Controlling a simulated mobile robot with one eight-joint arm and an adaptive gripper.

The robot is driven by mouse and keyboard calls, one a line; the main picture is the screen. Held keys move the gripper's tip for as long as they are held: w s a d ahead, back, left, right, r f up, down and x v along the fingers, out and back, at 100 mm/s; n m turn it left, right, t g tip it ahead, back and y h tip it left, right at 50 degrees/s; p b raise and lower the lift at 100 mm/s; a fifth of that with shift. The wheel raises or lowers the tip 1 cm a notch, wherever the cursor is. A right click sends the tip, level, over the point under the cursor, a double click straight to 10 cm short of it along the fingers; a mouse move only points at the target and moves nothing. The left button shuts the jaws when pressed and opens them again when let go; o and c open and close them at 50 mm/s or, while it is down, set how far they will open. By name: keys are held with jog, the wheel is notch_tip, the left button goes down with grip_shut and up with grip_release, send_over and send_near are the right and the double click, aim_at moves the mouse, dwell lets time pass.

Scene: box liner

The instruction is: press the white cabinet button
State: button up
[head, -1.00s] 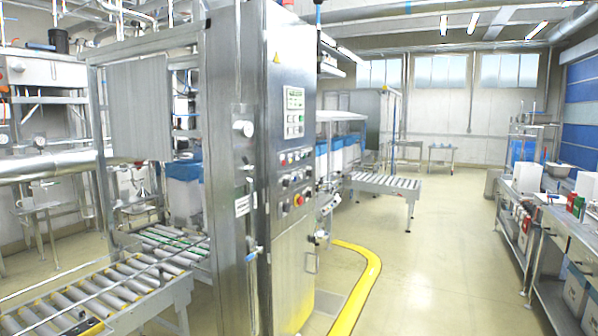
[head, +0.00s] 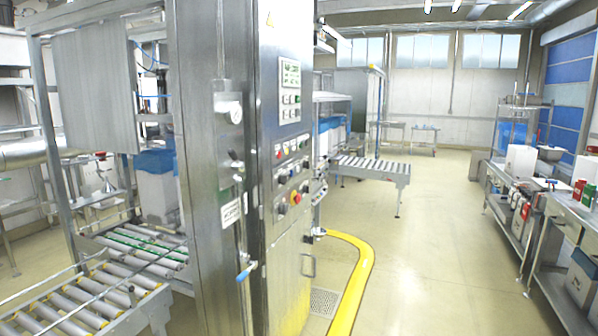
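The steel control cabinet (head: 286,235) stands upright near the middle of the head view, its panel face turned to the right. A row of small round buttons (head: 291,148) crosses the panel at mid-height, with a red one at its left end. A pale button seems to sit within this row, but it is too small to tell its colour for sure. Dark knobs sit just below, and a red emergency stop on yellow (head: 296,197) is lower. Above is a pale keypad and display (head: 290,91). My gripper is not in view.
A yellow floor pipe (head: 358,275) curves around the cabinet's right side. Roller conveyors (head: 95,298) lie at the front left, with another conveyor (head: 368,167) behind the cabinet. Steel benches (head: 562,240) line the right. The floor between is open.

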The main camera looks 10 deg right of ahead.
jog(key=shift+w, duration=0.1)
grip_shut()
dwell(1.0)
